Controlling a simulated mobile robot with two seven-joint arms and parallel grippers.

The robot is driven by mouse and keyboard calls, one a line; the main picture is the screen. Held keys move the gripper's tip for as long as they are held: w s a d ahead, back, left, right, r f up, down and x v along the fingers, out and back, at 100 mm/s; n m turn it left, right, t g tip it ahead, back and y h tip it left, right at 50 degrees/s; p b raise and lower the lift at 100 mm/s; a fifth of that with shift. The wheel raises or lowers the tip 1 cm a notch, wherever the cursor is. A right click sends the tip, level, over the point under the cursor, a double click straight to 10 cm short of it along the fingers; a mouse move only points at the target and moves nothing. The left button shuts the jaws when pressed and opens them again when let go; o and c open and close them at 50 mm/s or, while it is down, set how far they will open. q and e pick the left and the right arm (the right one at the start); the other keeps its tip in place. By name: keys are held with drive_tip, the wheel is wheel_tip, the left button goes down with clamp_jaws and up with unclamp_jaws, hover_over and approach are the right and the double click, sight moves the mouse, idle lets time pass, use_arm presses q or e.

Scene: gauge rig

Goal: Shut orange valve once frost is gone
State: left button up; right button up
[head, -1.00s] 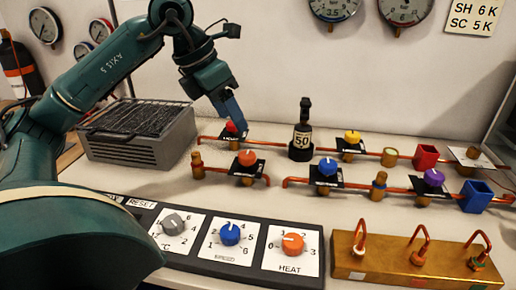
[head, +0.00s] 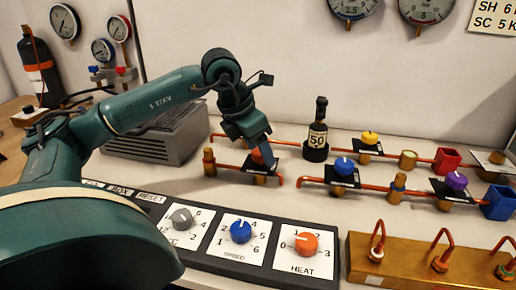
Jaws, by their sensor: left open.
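The orange valve (head: 256,158) is a round orange knob on a black plate on the front copper pipe, left of centre. My left gripper (head: 266,158) points down right at this knob and partly covers it. The jaws are open; I cannot tell whether they touch the knob. The grey finned box (head: 178,146), perhaps where frost forms, stands behind my left arm. Most of its top is hidden, so I cannot tell whether frost is on it. My right gripper is not in view.
Yellow (head: 370,137), blue (head: 344,166) and purple (head: 456,181) valves lie to the right. A dial panel (head: 240,236) and a brass block (head: 410,268) are in front.

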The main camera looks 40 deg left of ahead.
use_arm(q)
drive_tip(key=shift+c, duration=0.6)
drive_tip(key=shift+c, duration=0.7)
drive_tip(key=c, duration=0.7)
drive_tip(key=shift+c, duration=0.2)
